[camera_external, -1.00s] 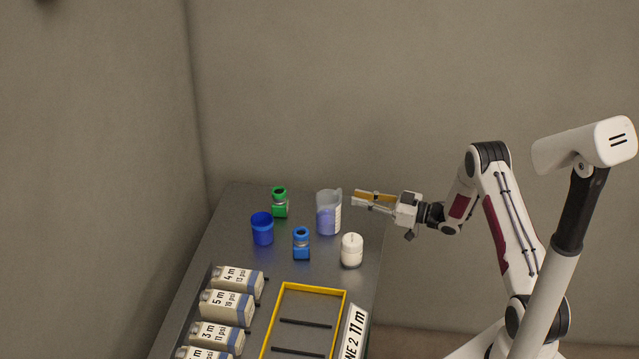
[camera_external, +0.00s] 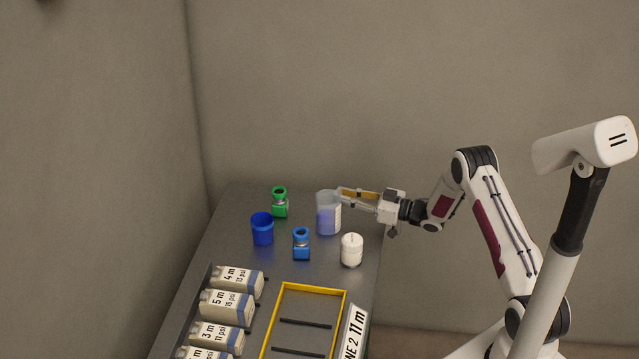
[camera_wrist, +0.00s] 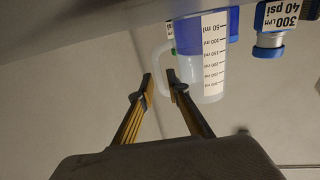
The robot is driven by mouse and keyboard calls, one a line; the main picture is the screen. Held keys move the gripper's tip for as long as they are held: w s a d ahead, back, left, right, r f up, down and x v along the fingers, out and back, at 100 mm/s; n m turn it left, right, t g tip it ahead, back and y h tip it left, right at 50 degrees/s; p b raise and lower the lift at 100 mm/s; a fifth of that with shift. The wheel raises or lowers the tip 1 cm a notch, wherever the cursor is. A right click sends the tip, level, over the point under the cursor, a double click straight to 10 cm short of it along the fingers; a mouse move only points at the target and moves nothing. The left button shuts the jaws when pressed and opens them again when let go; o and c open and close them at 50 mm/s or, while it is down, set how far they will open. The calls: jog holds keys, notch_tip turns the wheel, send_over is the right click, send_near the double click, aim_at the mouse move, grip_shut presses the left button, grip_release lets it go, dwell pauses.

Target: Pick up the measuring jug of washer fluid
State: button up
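The measuring jug (camera_external: 328,216) stands upright on the dark table, clear-walled with blue-violet fluid in its lower part. My gripper (camera_external: 341,198) is at its right side, close to the upper wall, coming in from the right. In the wrist view, which is upside down, the jug (camera_wrist: 208,72) shows its ml scale and its pale handle. There my gripper (camera_wrist: 160,75) has its fingers apart, with the handle between or just beyond the tips. The right finger overlaps the handle in the picture. I cannot tell whether either finger touches it.
A white lidded jar (camera_external: 351,250) and a blue pump (camera_external: 301,244) stand in front of the jug. A green pump (camera_external: 280,203) and a blue cup (camera_external: 262,229) are left of it. A yellow-rimmed tray (camera_external: 316,290) and several labelled bottles (camera_external: 227,304) lie nearer the front.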

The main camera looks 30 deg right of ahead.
grip_shut()
jog(key=shift+r, duration=0.3)
dwell(0.3)
notch_tip(320, 180, up, 9)
jog(key=shift+r, duration=0.15)
dwell(1.1)
dwell(0.8)
